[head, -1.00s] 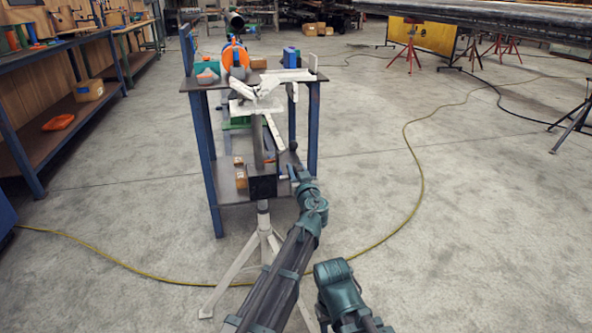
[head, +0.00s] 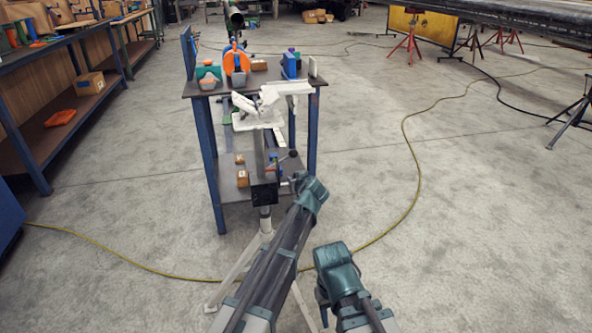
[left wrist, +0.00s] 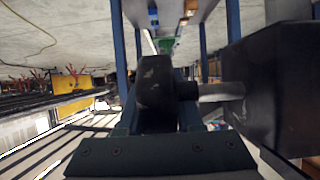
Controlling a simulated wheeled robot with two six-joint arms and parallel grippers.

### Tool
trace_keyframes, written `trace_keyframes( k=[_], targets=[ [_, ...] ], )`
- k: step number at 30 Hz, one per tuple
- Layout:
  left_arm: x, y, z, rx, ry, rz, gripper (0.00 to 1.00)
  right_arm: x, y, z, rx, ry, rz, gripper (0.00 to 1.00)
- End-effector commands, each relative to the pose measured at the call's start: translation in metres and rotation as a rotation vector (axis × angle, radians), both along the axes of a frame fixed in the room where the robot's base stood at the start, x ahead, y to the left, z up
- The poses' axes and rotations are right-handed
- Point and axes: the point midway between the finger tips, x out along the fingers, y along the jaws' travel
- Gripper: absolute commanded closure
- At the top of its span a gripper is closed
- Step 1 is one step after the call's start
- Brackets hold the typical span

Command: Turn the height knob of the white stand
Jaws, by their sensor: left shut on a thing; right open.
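The white stand (head: 259,150) stands upright in front of the table, with a V-shaped white head, a post and spread legs. A black box (head: 264,190) is on its post; it fills the right of the left wrist view (left wrist: 275,90). A metal shaft runs from it to the dark height knob (left wrist: 155,85). My left gripper (left wrist: 160,115) is shut on this knob. In the head view the left gripper is mostly hidden behind its own wrist. My right gripper (head: 322,302) is low in front, open and apart from the stand; its fingers show poorly.
The blue-legged table (head: 212,170) behind the stand bears an orange flange (head: 237,56) and small items. Shelves (head: 60,130) line the left. A yellow hose (head: 418,170) crosses the floor; the floor to the right is mostly clear.

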Motion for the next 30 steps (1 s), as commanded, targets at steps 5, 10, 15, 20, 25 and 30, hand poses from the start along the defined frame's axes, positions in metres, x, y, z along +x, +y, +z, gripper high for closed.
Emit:
trace_keyframes(
  k=[5, 10, 15, 20, 25, 30],
  targets=[
    [0.000, -0.001, 0.001, -0.028, 0.082, 0.000, 1.00, 0.000, -0.001, 0.018, -0.002, 0.000, -0.003, 0.50],
    [0.000, -0.001, -0.002, -0.043, 0.129, 0.000, 1.00, 0.000, -0.001, 0.024, -0.004, 0.000, -0.005, 0.50],
    [-0.001, -0.001, -0.004, -0.049, 0.149, -0.001, 1.00, 0.000, -0.001, 0.026, -0.004, 0.000, -0.006, 0.50],
    [-0.001, -0.001, -0.005, -0.050, 0.152, 0.001, 1.00, 0.000, -0.001, 0.025, -0.005, 0.000, -0.006, 0.50],
    [-0.001, -0.001, -0.005, -0.050, 0.151, 0.001, 1.00, 0.000, -0.001, 0.025, -0.005, 0.000, -0.006, 0.50],
    [-0.001, -0.001, -0.005, -0.050, 0.151, 0.001, 0.42, 0.000, -0.001, 0.025, -0.005, 0.000, -0.006, 0.50]
  ],
)
